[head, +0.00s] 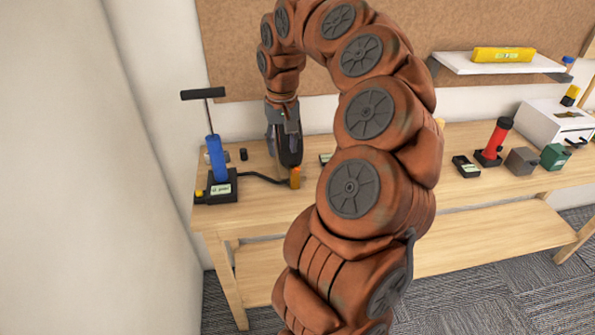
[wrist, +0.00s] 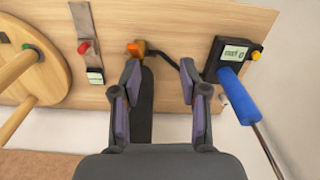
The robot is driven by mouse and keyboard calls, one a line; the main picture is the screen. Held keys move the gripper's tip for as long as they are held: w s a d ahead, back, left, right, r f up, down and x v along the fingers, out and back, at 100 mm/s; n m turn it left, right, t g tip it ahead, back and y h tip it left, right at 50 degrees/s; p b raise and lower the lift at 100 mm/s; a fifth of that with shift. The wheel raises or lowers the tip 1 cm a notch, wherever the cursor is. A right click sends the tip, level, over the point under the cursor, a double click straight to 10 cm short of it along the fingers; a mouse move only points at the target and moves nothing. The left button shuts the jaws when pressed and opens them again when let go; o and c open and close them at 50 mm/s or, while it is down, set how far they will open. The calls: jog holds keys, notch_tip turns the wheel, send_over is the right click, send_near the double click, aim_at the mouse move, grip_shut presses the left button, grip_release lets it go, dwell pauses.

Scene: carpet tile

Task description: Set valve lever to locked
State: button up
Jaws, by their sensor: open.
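A small orange piece (wrist: 137,48), apparently the valve lever, sits at the end of a black hose, at the front end of a long black part (wrist: 146,105); it also shows in the head view (head: 295,177). Whether it stands at locked cannot be told. The hose runs to a pump with a blue cylinder (wrist: 239,97) and black labelled base (wrist: 225,60); the pump stands upright at the table's left in the head view (head: 215,160). My gripper (wrist: 158,68) is open and empty. Its fingers are on either side of the black part, short of the orange piece.
In the wrist view, a round wooden piece with legs (wrist: 50,75) and a red piece on a grey strip (wrist: 84,47) lie left. A wall is close left.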

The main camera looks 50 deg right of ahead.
jog(key=m, duration=0.1)
send_over(296, 170)
jog(key=d, duration=0.1)
jog(key=shift+w+f, duration=0.25)
jog(key=shift+f, duration=0.85)
jog(key=shift+f+p, duration=1)
jog(key=shift+f, duration=2.8)
grip_shut()
